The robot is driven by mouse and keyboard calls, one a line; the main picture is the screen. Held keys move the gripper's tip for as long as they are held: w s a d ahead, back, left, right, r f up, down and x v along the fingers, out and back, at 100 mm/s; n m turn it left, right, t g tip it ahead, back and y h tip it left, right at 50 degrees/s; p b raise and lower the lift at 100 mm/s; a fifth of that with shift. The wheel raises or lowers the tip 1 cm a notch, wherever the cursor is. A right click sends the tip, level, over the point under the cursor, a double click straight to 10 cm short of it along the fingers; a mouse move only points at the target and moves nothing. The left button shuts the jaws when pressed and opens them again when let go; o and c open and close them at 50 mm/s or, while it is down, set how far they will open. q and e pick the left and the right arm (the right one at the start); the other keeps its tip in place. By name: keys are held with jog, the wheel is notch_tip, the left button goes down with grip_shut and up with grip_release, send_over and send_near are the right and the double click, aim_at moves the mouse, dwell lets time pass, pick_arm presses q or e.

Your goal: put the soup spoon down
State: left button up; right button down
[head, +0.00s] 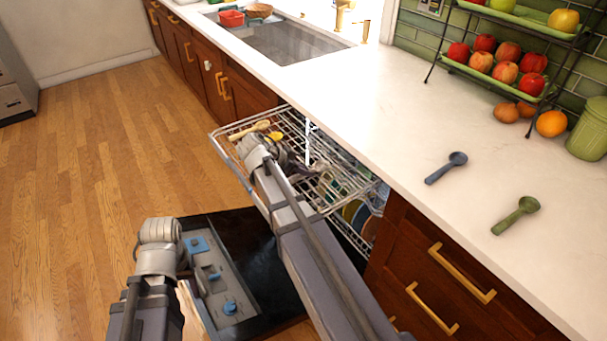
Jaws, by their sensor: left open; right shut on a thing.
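My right gripper (277,154) is low over the dishwasher's pulled-out upper rack, seen from behind its wrist. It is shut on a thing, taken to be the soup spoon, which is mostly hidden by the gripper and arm. A small yellow rounded piece (275,135) shows just beyond the gripper; I cannot tell whether it belongs to the held spoon. A tan wooden-looking spoon (250,131) lies on the rack beside it. My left gripper (146,246) is open, left of the dishwasher door; its fingers are hard to see.
The upper rack (228,128) carries several utensils, with plates (352,211) below. The open door (245,238) lies low in front. On the white counter (400,115) are a blue scoop-like utensil (446,168) and a green one (516,215), with clear room around them. A fruit stand (505,75) is behind.

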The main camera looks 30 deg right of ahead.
jog(key=shift+f+b, duration=0.2)
jog(key=shift+b, duration=0.1)
jog(key=c, duration=0.8)
grip_release()
jog(key=shift+r, duration=0.1)
jog(key=shift+o, duration=0.2)
jog(key=shift+r+p, duration=0.2)
jog(key=shift+p, duration=0.15)
jog(key=p+v, duration=0.8)
jog(key=v, duration=0.4)
